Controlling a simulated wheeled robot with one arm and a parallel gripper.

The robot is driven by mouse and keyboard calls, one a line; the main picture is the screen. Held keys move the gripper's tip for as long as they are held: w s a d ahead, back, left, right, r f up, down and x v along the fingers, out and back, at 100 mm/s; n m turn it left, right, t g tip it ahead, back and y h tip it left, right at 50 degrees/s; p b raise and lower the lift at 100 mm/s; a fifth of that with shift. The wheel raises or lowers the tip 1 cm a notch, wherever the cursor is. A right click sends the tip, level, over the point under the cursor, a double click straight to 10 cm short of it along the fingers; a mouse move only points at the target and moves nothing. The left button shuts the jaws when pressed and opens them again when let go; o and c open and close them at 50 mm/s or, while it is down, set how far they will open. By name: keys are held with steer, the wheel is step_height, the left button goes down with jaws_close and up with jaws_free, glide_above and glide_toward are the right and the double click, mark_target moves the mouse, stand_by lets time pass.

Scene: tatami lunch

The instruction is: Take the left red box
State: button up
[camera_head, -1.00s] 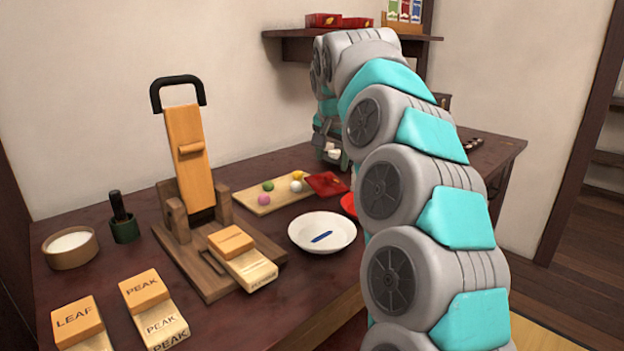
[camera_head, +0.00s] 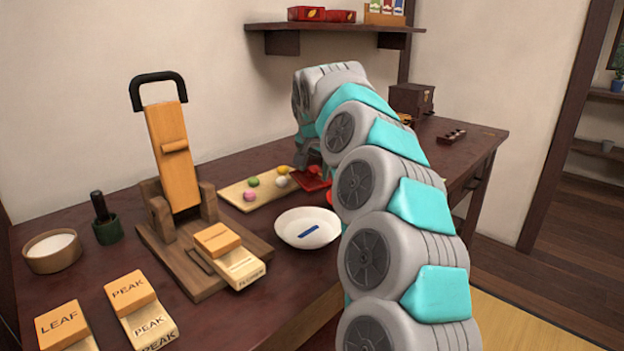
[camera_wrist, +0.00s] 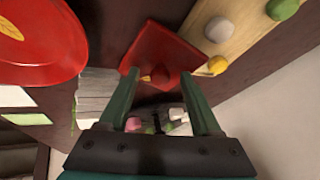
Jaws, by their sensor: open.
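Two red boxes stand side by side on the wall shelf in the head view. The left red box (camera_head: 307,13) is at the shelf's left part, with the right red box (camera_head: 341,16) beside it. My gripper (camera_head: 310,160) is far below them, low over the table and partly hidden by my arm. In the wrist view my gripper (camera_wrist: 160,75) is open, its two fingers apart over a red square dish (camera_wrist: 152,48). Nothing is seen held between them. The red boxes are not clearly identifiable in the wrist view.
The dark wall shelf (camera_head: 275,26) also bears a wooden holder (camera_head: 384,18) with packets. Below on the table are a board with coloured balls (camera_head: 236,192), a white bowl (camera_head: 308,236), a wooden slicer-like stand (camera_head: 172,155) and a dark wooden box (camera_head: 411,98).

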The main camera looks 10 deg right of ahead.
mark_target(315, 171)
jaws_close()
stand_by(0.3)
steer(key=shift+r, duration=0.1)
stand_by(0.4)
steer(key=shift+w+d+r, duration=0.1)
steer(key=shift+r, duration=3)
steer(key=shift+r+p, duration=0.6)
steer(key=shift+r, duration=0.95)
steer(key=shift+r, duration=0.15)
